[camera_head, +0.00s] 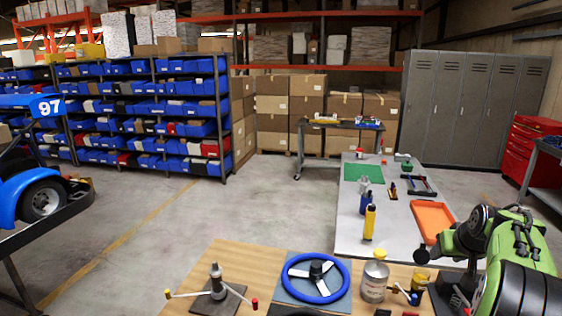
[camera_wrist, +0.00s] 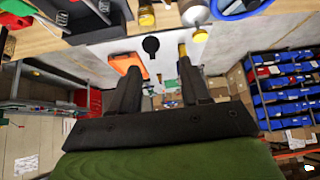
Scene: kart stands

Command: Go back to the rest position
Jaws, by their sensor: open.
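My gripper (camera_wrist: 158,68) shows in the wrist view with its two dark fingers spread apart. Nothing is between the fingers. My green and black arm (camera_head: 520,260) fills the lower right of the head view, over the right end of the wooden bench. I cannot make out the fingertips clearly there.
The wooden bench (camera_head: 200,262) holds a blue steering wheel (camera_head: 343,286), a lever stand (camera_head: 217,284) and a yellow-lidded can (camera_head: 374,282). Beyond it, a grey table (camera_head: 350,222) carries an orange tray (camera_head: 450,214) and a yellow bottle (camera_head: 370,222). Open floor (camera_head: 190,215) lies left.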

